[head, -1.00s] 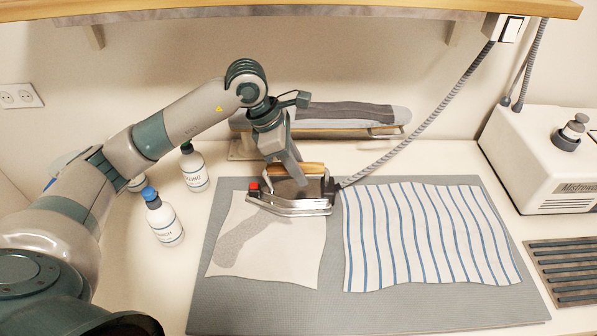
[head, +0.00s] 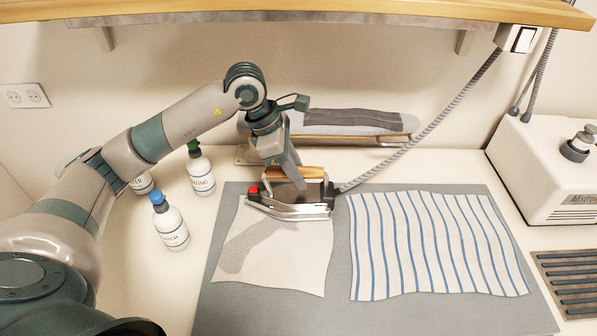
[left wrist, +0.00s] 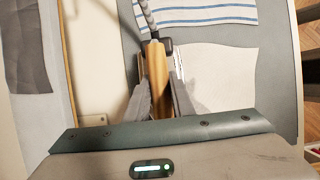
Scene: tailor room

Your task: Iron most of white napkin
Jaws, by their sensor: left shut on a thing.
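My left gripper (head: 284,172) is shut on the wooden handle of the iron (head: 290,209). In the left wrist view the handle (left wrist: 155,80) sits between the two fingers (left wrist: 158,100). The iron is a metal one with a red knob at its left end, and it rests on or just above the far part of the white napkin (head: 292,266); I cannot tell which. The napkin lies flat on the grey mat (head: 325,318). A darker grey patch (head: 250,250) runs from under the iron toward the napkin's lower left. My right gripper is out of view.
A blue-striped cloth (head: 435,245) lies right of the napkin. Several bottles, including a blue-capped one (head: 171,228), stand left of the mat. A sleeve board (head: 350,128) is behind. A white machine (head: 545,165) stands right.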

